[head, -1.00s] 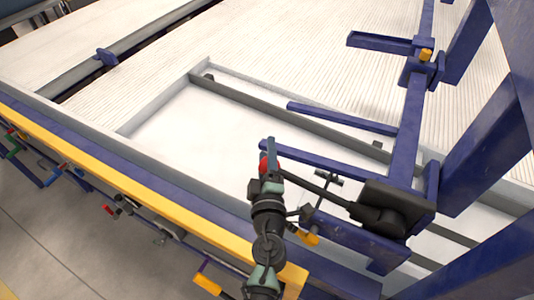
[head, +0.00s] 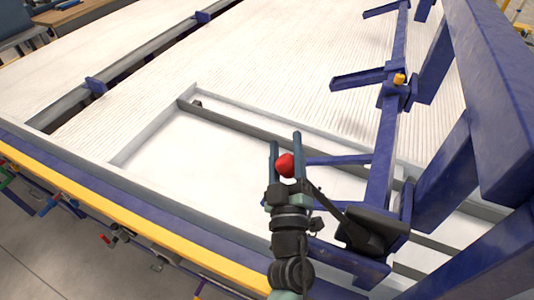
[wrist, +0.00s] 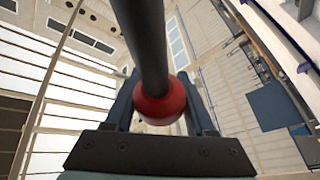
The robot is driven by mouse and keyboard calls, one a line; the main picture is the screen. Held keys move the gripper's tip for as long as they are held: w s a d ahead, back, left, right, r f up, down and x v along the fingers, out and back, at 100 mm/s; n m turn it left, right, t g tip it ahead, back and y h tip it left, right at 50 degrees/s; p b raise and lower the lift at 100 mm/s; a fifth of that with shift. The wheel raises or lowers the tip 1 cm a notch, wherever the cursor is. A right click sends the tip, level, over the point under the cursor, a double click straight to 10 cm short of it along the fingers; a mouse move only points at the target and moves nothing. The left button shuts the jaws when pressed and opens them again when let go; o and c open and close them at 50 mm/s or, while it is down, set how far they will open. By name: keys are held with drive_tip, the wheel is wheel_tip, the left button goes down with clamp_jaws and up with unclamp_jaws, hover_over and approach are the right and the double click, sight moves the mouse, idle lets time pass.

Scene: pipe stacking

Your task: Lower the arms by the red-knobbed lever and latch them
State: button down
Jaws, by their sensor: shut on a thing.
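The red knob (head: 286,166) is between the two fingers of my gripper (head: 286,160), which is shut on it. In the wrist view the red knob (wrist: 160,103) sits between the fingers, with the dark lever rod (wrist: 141,40) running up from it. In the head view the lever rod (head: 325,205) runs down right to a black pivot block (head: 372,232). Blue arms (head: 340,160) stick out leftward from a blue bar (head: 385,160) over the bed. An orange-yellow piece (head: 399,79) sits on that bar. I cannot tell whether it is a latch.
Large blue uprights (head: 485,110) stand close on the right. A yellow rail (head: 120,215) runs along the near edge, with small coloured handles (head: 62,196) below it. The white ribbed bed (head: 270,60) is clear at the back left.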

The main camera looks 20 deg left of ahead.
drive_tip(key=d+r+m+t+h+p, duration=0.2)
drive_tip(key=d+r+m+p, duration=0.3)
drive_tip(key=d, duration=0.5)
drive_tip(key=shift+s+d+r+m+t+h, duration=0.2)
drive_tip(key=shift+d+r+m+t+h, duration=0.2)
drive_tip(key=shift+r+m, duration=0.9)
drive_tip(key=shift+d+r, duration=0.1)
drive_tip(key=shift+r, duration=0.15)
drive_tip(key=shift+c, duration=1.2)
unclamp_jaws()
drive_tip(key=shift+d, duration=0.1)
drive_tip(key=b+v, duration=0.2)
drive_tip(key=v, duration=0.5)
drive_tip(key=shift+s, duration=0.25)
